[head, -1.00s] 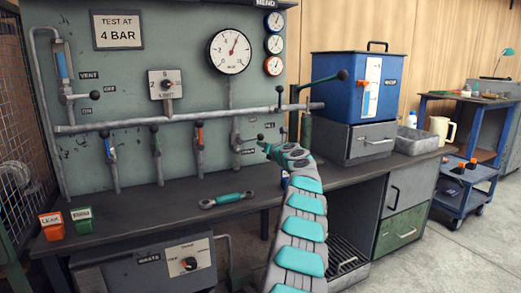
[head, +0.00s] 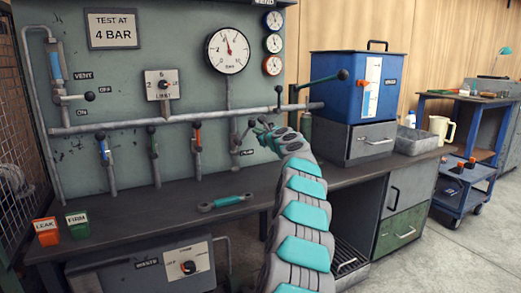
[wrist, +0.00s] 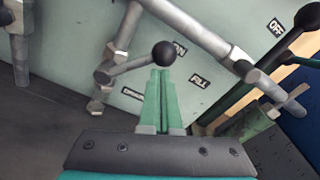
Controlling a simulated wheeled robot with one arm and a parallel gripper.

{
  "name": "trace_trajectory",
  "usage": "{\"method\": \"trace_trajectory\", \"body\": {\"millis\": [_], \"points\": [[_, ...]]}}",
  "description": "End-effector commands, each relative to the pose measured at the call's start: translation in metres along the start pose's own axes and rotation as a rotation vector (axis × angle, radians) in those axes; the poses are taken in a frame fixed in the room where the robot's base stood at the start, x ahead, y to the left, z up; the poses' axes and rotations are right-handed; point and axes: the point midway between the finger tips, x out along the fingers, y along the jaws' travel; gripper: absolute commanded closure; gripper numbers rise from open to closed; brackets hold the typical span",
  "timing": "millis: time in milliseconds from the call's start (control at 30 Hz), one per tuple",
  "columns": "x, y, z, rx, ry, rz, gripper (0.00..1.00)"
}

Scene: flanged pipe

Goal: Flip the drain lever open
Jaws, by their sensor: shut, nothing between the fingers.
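The drain lever, a short grey arm with a black ball knob (head: 251,122), sits on the vertical pipe below the large gauge. In the head view it slants up to the right. In the wrist view the knob (wrist: 165,53) is just beyond my fingertips, and the lever arm runs left to its pipe fitting. My gripper (head: 259,131) is shut and empty, its green fingers (wrist: 160,72) together beside the knob. Whether they touch it, I cannot tell. The large gauge (head: 227,50) has its needle nearly upright, slightly left.
Several valve levers stand to the left.

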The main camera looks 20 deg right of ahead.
Motion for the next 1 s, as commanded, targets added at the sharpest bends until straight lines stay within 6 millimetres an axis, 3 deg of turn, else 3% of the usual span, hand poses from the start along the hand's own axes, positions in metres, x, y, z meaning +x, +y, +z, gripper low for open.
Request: {"method": "trace_trajectory", "body": {"millis": [500, 1000], "points": [[-0.003, 0.018, 0.033, -0.451, -0.004, -0.03, 1.0], [-0.003, 0.029, 0.044, -0.65, -0.002, -0.045, 1.0]]}}
